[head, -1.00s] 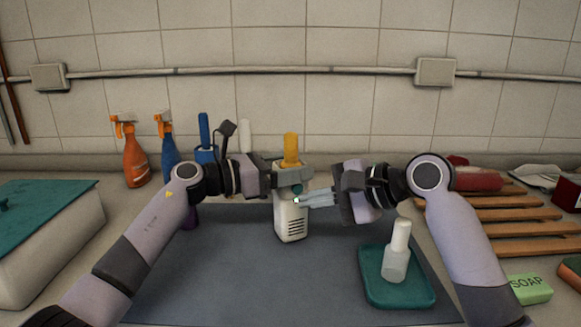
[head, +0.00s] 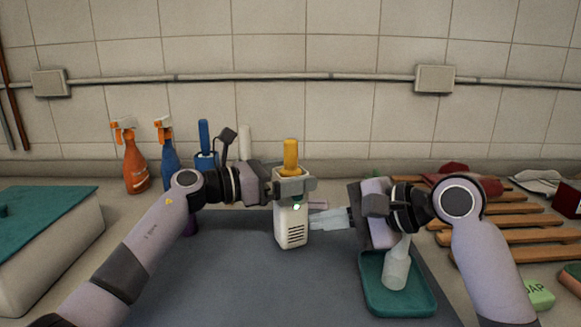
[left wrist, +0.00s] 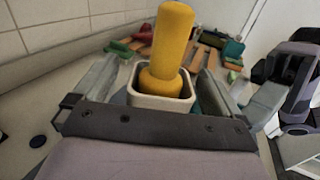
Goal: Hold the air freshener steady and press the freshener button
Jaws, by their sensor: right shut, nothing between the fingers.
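A teal tray (head: 380,297) with a clear white bottle (head: 396,268) stands below my right wrist. Spray bottles (head: 135,165) stand at the back left. A wooden rack (head: 515,216) and green soap (head: 539,293) lie at the right. The dark mat (head: 220,275) is clear in front.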

